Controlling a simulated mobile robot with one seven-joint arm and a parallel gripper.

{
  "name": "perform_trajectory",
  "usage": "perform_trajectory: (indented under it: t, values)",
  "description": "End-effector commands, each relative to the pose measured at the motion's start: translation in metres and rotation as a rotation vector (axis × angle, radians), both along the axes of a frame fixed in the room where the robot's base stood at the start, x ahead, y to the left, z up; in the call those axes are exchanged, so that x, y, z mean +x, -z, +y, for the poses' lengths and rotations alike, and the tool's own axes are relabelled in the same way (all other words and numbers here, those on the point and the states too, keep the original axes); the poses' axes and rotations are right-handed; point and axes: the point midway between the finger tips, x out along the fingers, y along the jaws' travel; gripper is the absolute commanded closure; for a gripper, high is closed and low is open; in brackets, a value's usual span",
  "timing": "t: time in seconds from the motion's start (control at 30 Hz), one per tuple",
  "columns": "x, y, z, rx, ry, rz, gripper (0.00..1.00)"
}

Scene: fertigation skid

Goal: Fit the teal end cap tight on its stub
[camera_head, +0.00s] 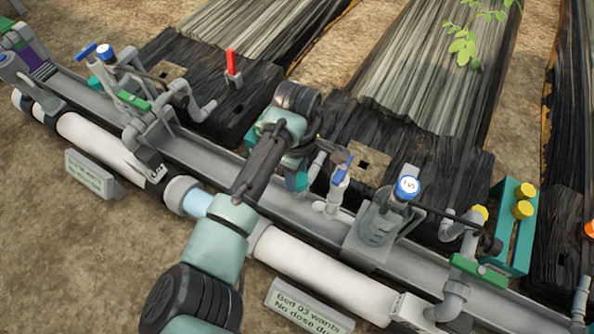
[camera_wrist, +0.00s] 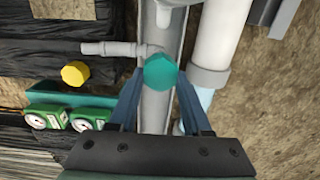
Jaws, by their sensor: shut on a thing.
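The teal end cap (camera_wrist: 160,72) is between the two blue fingers of my gripper (camera_wrist: 160,82) in the wrist view, and the gripper is shut on it. In the head view the teal cap (camera_head: 302,182) shows below my wrist, over the grey channel, with my gripper partly hidden by my arm. A thin grey pipe (camera_wrist: 112,48) runs in from the left and ends close to the cap in the wrist view. The cap covers what lies beneath it, so I cannot tell whether it touches a stub.
A white pipe (camera_wrist: 220,40) runs along the grey channel. A blue-handled valve (camera_head: 340,175) stands close right of the cap, and a grey canister (camera_head: 380,222) beyond it. A teal rack (camera_head: 513,225) holds yellow caps. A yellow cap (camera_wrist: 76,73) and green gauges (camera_wrist: 60,118) are at left.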

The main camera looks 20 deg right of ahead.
Motion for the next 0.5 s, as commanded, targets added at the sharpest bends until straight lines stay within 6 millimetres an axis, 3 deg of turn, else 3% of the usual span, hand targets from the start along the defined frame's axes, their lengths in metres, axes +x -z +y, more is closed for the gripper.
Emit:
perform_trajectory:
  t: [0.5]
  values:
    - [-0.0004, 0.0082, 0.0002, 0.001, 0.001, 0.001, 1.00]
